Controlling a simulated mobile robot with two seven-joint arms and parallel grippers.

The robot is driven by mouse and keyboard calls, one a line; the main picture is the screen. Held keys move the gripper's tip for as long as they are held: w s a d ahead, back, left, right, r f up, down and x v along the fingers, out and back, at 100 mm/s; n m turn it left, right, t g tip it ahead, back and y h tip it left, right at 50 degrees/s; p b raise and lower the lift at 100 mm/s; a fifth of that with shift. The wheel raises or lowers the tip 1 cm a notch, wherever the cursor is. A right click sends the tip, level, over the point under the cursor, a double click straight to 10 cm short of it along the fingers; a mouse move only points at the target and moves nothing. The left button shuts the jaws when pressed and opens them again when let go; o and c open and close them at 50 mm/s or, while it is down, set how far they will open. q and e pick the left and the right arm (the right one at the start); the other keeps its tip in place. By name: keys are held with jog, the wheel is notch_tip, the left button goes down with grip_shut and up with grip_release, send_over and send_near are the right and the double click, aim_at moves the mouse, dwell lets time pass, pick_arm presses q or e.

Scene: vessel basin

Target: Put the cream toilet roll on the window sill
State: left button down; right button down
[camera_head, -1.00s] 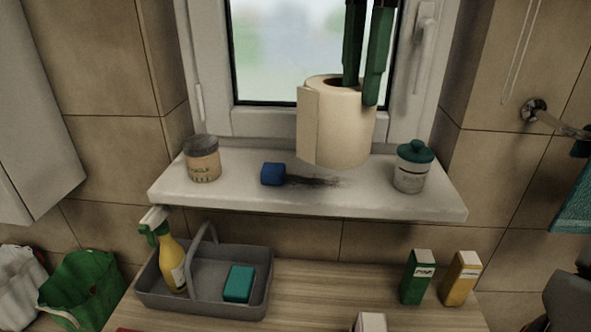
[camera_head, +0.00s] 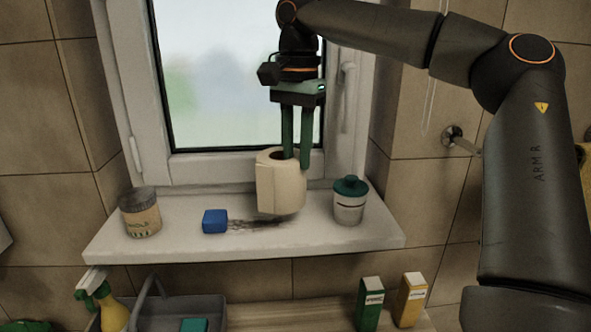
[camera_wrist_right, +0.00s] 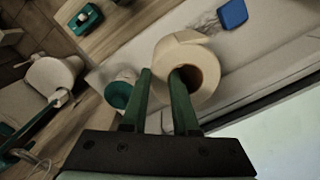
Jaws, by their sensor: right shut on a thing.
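The cream toilet roll (camera_head: 268,190) is upright over the window sill (camera_head: 190,240), between a blue block and a lidded jar. My right gripper (camera_head: 296,160) is shut on the roll's wall from above. In the right wrist view, one finger of the gripper (camera_wrist_right: 162,75) goes into the core of the roll (camera_wrist_right: 205,52) and the other is outside it. The roll's underside is at or just above the sill; I cannot tell whether it touches. My left gripper is out of view.
On the sill stand a brown-labelled jar (camera_head: 141,215) at left, the blue block (camera_head: 215,221) beside a dark smudge (camera_head: 258,224), and a green-lidded jar (camera_head: 350,203) close right of the roll. Below are a grey caddy (camera_head: 180,310), a green carton (camera_head: 370,303) and a yellow carton (camera_head: 411,300).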

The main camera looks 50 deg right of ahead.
aim_at(296, 173)
jog(key=shift+w+d+f, duration=0.25)
jog(key=shift+f, duration=0.15)
jog(key=shift+w+d+f, duration=0.1)
jog(key=shift+f, duration=0.8)
jog(key=shift+w+d+f, duration=0.1)
jog(key=shift+f, duration=0.8)
jog(key=shift+f, duration=0.2)
jog(key=c, duration=0.7)
grip_release()
notch_tip(296, 173, up, 12)
jog(key=shift+d+r, duration=0.1)
jog(key=shift+r, duration=0.1)
